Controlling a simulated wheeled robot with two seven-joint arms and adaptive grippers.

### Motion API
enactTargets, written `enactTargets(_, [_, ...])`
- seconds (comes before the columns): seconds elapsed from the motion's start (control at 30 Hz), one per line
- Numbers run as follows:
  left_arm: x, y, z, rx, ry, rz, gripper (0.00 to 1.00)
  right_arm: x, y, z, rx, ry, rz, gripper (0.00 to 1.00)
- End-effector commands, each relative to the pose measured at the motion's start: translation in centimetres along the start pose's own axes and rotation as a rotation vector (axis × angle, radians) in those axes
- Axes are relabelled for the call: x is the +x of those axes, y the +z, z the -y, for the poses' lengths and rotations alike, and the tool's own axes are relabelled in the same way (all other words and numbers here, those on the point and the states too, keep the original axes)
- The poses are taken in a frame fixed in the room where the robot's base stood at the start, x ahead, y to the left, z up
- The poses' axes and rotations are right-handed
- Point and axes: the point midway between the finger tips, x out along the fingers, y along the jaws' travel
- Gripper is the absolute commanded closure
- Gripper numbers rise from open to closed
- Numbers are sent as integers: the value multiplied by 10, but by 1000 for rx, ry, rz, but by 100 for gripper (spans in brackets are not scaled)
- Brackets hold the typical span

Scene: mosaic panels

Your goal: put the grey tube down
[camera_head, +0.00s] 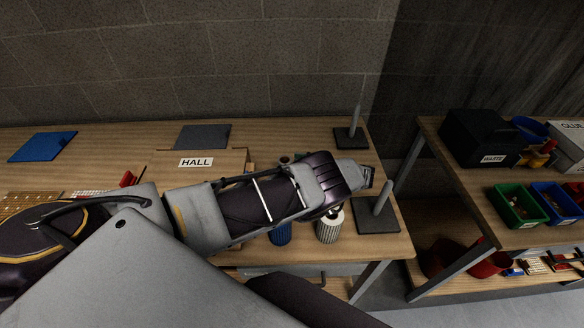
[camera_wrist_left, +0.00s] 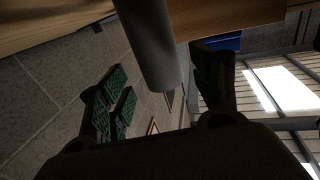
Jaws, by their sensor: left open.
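The grey tube (camera_head: 384,197) stands close to upright on a dark square plate (camera_head: 378,222) at the right end of the bench. My left gripper (camera_head: 368,176) is just left of and behind the tube in the head view. In the left wrist view, the grey tube (camera_wrist_left: 155,50) reaches down between the spread fingers of my left gripper (camera_wrist_left: 150,72). The fingers are open, with room on both sides of the tube. The tube's lower end on the plate cannot be made out clearly. My right gripper is not in view.
A thinner grey peg on a dark plate (camera_head: 350,138) stands farther back. A ribbed pale cylinder (camera_head: 329,228) and a blue one (camera_head: 281,233) are under my left forearm. A HALL board (camera_head: 196,162) lies behind. A second bench holds a black WASTE box (camera_head: 484,138) and bins.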

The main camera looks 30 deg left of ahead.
Motion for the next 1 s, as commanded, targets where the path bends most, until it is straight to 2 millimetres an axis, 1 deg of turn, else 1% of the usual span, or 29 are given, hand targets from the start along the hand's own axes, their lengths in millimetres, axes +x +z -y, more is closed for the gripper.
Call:
enactTargets(0.2, [-17,2,-1,-1,2,1,36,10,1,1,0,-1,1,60])
enactTargets(0.4, [-26,2,0,-1,1,0,36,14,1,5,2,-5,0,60])
enactTargets(0.63, [-29,0,0,0,0,0,36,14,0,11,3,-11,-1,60])
enactTargets(1.0, [-28,0,0,0,0,0,36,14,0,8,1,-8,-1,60])
